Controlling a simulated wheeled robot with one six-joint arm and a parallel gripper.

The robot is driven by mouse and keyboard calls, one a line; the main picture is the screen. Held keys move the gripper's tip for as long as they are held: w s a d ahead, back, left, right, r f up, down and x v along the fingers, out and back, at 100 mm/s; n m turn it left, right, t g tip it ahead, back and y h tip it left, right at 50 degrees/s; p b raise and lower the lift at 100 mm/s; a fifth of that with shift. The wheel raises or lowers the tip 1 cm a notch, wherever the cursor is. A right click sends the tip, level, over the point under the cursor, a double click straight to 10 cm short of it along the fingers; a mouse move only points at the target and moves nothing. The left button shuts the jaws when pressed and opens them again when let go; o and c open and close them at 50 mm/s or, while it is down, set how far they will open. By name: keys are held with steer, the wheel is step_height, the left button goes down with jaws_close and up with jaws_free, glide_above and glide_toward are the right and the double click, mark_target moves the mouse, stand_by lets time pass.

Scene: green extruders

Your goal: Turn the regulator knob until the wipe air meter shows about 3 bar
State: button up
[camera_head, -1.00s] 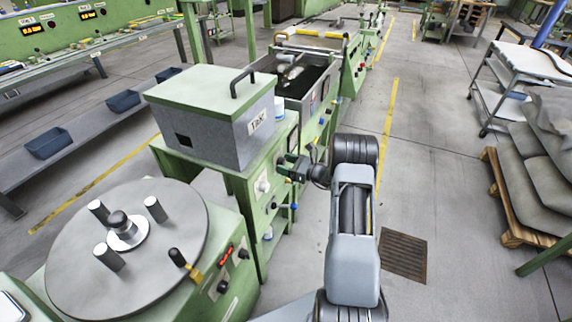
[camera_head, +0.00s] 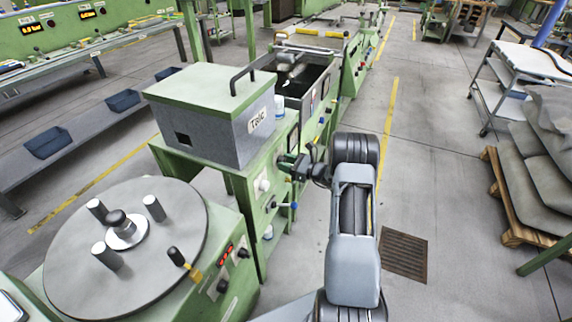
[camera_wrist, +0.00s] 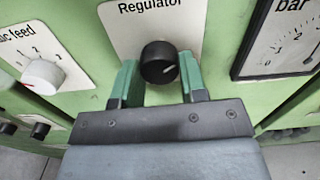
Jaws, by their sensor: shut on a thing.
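The bar meter (camera_wrist: 287,40) is at the right edge of the wrist view, tilted and cut off. A 2 shows on its scale, but I cannot tell the reading. In the head view my gripper (camera_head: 290,166) is at the front of the green machine below the talc box, hiding the knob there.
A white feed knob (camera_wrist: 41,75) is left of the regulator. The grey talc box (camera_head: 215,135) stands on the machine, with a round turntable (camera_head: 75,245) at the lower left. A trolley (camera_head: 515,85) and a loaded pallet (camera_head: 515,215) stand right.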

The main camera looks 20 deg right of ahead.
steer(key=n+b, duration=0.6)
steer(key=b, duration=0.2)
steer(key=shift+f, duration=0.15)
steer(key=shift+n, duration=0.4)
steer(key=o, duration=0.9)
steer(key=v, duration=1.3)
steer(key=shift+s+d, duration=0.2)
steer(key=shift+d, duration=0.1)
